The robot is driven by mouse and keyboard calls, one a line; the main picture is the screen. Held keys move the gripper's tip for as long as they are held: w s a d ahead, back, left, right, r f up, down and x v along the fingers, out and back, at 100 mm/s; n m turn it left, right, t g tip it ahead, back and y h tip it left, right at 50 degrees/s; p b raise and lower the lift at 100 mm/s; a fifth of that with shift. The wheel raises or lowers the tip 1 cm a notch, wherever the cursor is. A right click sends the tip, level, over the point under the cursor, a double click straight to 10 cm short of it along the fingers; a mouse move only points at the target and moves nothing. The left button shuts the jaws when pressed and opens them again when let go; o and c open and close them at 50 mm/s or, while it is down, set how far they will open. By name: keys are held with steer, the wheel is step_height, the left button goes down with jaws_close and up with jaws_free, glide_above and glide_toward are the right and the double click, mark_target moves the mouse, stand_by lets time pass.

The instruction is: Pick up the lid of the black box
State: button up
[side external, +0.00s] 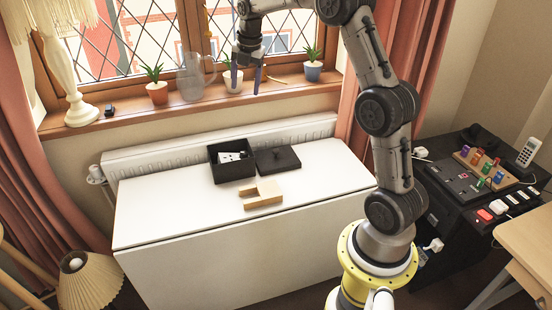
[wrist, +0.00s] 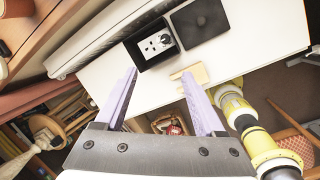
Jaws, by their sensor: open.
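The black box (side external: 216,169) stands open on the white table, with a pale socket-like piece (side external: 231,157) inside it. Its black lid (side external: 278,159) lies beside it on the right, with a small knob on top. In the wrist view the lid (wrist: 199,21) lies right of the box (wrist: 133,50), and the socket piece (wrist: 157,43) shows inside. My gripper (side external: 247,84) is high above the table, in front of the window. In the wrist view its two pale purple fingers (wrist: 160,95) are wide apart with nothing held between them.
A light wooden piece (side external: 262,196) lies in front of the lid. Behind the table are a radiator (side external: 150,158) and a windowsill with potted plants (side external: 157,93) and a glass jug (side external: 190,80). A black cabinet (side external: 440,205) with devices stands at right. The table's left part is clear.

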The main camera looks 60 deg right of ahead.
steer(key=d+f+m+g, duration=0.1)
steer(key=d+f, duration=0.6)
steer(key=f, duration=0.2)
steer(key=m+g+y, duration=0.1)
glide_above(276, 150)
steer(key=f, duration=1.5)
steer(key=shift+w+d+f, duration=0.15)
steer(key=shift+d+f, duration=0.05)
steer(key=shift+f, duration=0.1)
steer(key=shift+a+f, duration=0.1)
steer(key=shift+f, duration=2.7)
steer(key=shift+c, duration=0.3)
jaws_close()
